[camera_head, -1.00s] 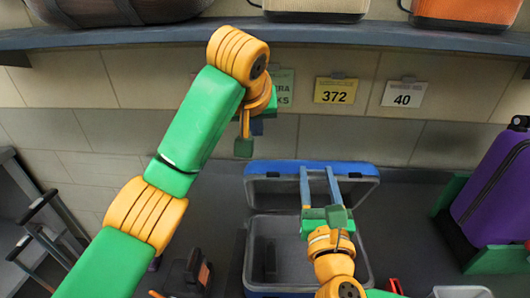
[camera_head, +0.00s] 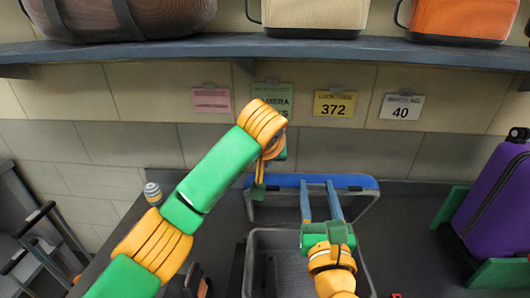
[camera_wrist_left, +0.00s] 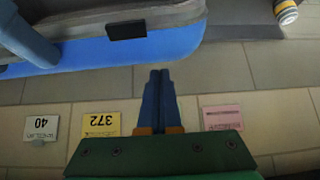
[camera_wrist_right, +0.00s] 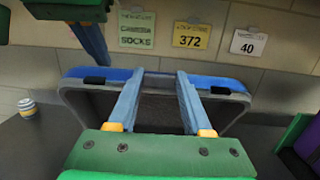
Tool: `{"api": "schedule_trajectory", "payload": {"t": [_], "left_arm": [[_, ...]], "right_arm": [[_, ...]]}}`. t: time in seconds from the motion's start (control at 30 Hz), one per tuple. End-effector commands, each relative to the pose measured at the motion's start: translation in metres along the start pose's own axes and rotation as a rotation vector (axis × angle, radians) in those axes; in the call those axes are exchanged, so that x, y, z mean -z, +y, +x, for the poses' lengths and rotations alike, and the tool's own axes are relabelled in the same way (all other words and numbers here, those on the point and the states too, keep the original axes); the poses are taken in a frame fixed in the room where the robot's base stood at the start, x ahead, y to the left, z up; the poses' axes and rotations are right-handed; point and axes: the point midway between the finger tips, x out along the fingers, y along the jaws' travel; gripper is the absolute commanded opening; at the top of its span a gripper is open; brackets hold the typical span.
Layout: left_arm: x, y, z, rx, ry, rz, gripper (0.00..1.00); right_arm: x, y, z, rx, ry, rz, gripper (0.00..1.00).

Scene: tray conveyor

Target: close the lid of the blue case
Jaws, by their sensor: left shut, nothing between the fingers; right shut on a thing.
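The blue case stands open on the dark counter; its grey inside and lower rim (camera_head: 247,262) face me. Its lid (camera_head: 357,186) stands raised at the back, with a blue outer edge, and it also shows in the right wrist view (camera_wrist_right: 233,84). My right gripper (camera_head: 318,184) has a finger on either side of the lid's middle and is shut on the lid. My left gripper (camera_wrist_left: 160,75) is shut and empty. It is close to the lid's left corner; whether it touches is unclear. The left wrist view shows the blue lid (camera_wrist_left: 120,50) upside down beside its fingers.
A purple suitcase (camera_head: 497,205) stands at the right in a green holder. A shelf (camera_head: 200,48) with bags runs above, over wall signs. A striped can (camera_head: 152,193) stands on the counter at the left. The counter between can and case is partly covered by my left arm.

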Motion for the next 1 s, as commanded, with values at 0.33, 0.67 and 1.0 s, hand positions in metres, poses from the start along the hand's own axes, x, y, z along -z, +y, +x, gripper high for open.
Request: {"api": "schedule_trajectory", "payload": {"t": [0.33,0.67,1.0], "left_arm": [[-0.013,-0.001,-0.004,0.002,0.0,-0.001,0.0],[-0.027,0.001,-0.011,-0.002,-0.005,0.003,0.0],[-0.036,0.001,-0.013,0.0,-0.013,0.005,0.0]], "right_arm": [[0.002,0.0,0.0,0.0,0.005,-0.002,0.0],[0.002,0.0,0.0,0.001,0.005,-0.002,0.0],[0.0,-0.001,0.001,0.003,-0.001,-0.003,0.0]]}}
